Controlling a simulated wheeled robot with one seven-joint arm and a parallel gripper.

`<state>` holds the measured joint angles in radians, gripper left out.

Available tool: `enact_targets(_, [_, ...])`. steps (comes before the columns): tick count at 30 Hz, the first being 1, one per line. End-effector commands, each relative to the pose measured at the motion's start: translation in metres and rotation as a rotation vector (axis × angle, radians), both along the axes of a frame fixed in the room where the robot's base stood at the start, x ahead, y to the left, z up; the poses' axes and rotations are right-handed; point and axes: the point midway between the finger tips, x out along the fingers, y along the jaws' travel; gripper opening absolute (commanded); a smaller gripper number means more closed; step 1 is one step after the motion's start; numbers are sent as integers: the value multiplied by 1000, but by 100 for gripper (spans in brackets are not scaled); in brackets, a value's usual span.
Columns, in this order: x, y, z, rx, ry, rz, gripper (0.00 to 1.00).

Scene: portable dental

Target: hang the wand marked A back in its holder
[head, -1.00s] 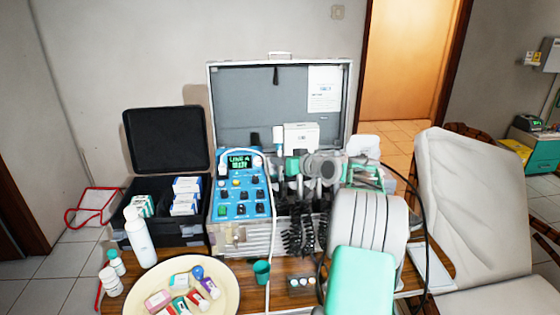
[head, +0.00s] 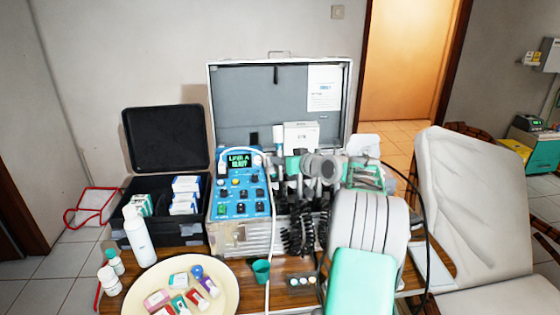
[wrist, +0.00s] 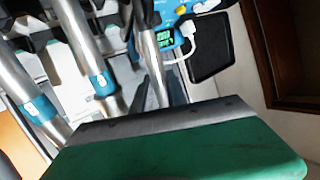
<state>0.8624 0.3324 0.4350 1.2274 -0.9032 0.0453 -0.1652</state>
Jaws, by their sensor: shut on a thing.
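My gripper (head: 294,167) is at the wand row in front of the open grey case, beside the blue console (head: 241,204). It is shut on a wand, mostly hidden by my arm in the head view. In the wrist view, a metal shaft (wrist: 151,62) rises just beyond the green pad of my gripper, its lower part covered. Two other silver wands with teal bands, a left one (wrist: 34,104) and a middle one (wrist: 98,76), stand beside it. The letters on the bands cannot be read. The dark holder (wrist: 64,38) runs along the wand tops; whether the held wand is seated cannot be told.
The console display (head: 239,160) appears to read LINE A READY. Black coiled hoses (head: 299,230) hang below. A cream plate (head: 229,291) with small boxes, a green cup (head: 261,271) and a white bottle (head: 138,236) stand on the table. An open black case (head: 120,215) is at left.

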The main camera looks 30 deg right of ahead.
Motion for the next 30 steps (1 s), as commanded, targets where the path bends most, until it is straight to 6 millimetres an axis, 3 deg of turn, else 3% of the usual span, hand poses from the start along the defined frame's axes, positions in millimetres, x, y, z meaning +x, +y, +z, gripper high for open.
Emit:
enact_targets(21, [-12, 5, -38, 1, 0, 0, 0])
enact_targets(30, [-13, 6, -38, 0, -1, 0, 0])
